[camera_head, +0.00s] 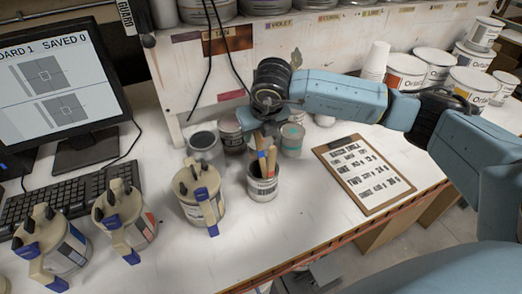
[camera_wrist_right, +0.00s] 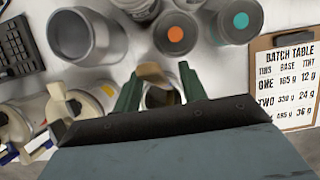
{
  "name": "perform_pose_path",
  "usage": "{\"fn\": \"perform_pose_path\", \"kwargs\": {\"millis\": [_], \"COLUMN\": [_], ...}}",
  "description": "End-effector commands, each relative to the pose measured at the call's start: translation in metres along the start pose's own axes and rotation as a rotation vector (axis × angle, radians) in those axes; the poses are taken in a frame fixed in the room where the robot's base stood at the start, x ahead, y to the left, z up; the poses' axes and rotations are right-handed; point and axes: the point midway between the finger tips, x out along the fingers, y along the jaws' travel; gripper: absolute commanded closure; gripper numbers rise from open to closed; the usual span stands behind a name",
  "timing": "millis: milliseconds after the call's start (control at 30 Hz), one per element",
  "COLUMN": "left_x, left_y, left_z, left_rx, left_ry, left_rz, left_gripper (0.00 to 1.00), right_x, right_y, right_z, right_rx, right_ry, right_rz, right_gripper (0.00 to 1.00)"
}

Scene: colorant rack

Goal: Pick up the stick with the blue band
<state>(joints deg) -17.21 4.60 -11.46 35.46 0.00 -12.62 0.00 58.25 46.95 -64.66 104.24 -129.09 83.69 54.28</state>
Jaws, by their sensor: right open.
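A stick with a blue band (camera_head: 262,165) stands in a white labelled can (camera_head: 263,190) on the table, next to another wooden stick (camera_head: 272,158). My right gripper (camera_head: 266,128) is above the can, pointing down, at the sticks' upper ends. In the wrist view my right gripper (camera_wrist_right: 159,88) is open, with one green finger on each side of the can's mouth. A pale stick end (camera_wrist_right: 150,72) shows between the fingers, nearer the left one; its band is not visible there. The gripper's body hides part of the can. My left gripper is not in view.
A grey can (camera_head: 206,148) and several tins stand close behind the can. A jug with a blue handle (camera_head: 203,195) is at its left. A clipboard (camera_head: 364,175) lies to the right. The table in front of the can is clear.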

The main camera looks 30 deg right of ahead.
Motion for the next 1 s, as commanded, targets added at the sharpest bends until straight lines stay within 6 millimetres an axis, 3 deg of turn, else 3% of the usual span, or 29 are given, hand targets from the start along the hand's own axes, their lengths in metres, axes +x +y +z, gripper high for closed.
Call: {"fn": "perform_pose_path", "kwargs": {"millis": [300,633,1000], "left_x": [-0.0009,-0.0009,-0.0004], "left_y": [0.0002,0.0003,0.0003], "left_z": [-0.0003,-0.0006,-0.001], "left_rx": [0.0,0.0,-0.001], "left_ry": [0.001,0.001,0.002], "left_rz": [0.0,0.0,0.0], "left_gripper": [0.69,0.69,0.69], "right_x": [0.0085,0.0082,0.0055], "right_y": [0.0001,0.0002,0.0002], "right_z": [-0.0001,-0.0001,0.0013], "right_rx": [-0.001,-0.001,-0.001], "right_ry": [-0.001,-0.001,-0.002], "right_rz": [0.0,0.0,0.001], "right_gripper": [0.58,1.0,1.0]}}
